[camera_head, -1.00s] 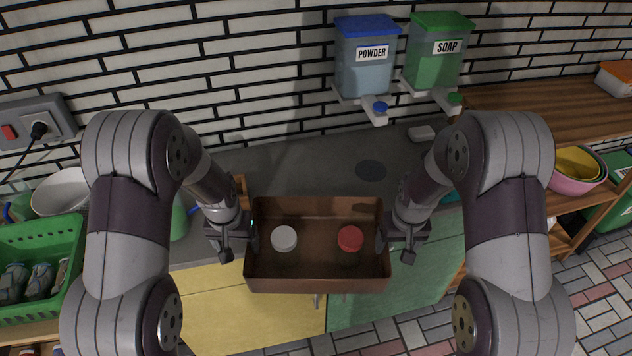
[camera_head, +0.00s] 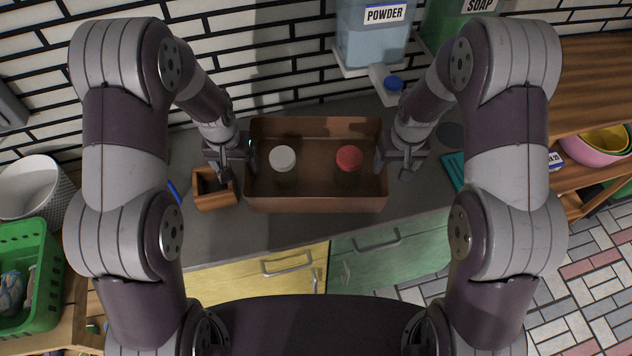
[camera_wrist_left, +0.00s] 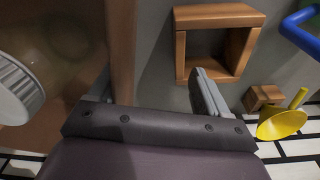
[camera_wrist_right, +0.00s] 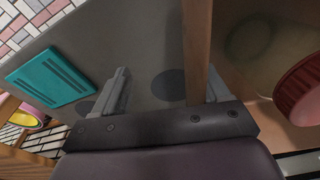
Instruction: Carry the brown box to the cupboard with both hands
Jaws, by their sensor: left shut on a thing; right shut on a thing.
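The brown box (camera_head: 316,203) is an open, level tray with a white-lidded jar (camera_head: 283,157) and a red-lidded jar (camera_head: 348,158) inside. My left gripper (camera_head: 243,158) is shut on its left wall, which also shows in the left wrist view (camera_wrist_left: 121,45). My right gripper (camera_head: 385,158) is shut on its right wall, also seen in the right wrist view (camera_wrist_right: 196,45). The box is over the grey counter; whether it touches it I cannot tell. Below the counter are a yellow cupboard front (camera_head: 240,280) and a green one (camera_head: 400,250), both with handles.
A small wooden open box (camera_head: 214,190) stands close left of the brown box. A teal slab (camera_head: 453,170) lies to the right. The powder dispenser (camera_head: 373,35) hangs on the brick wall behind. A green basket (camera_head: 35,275) is at left, and wooden shelves (camera_head: 560,110) at right.

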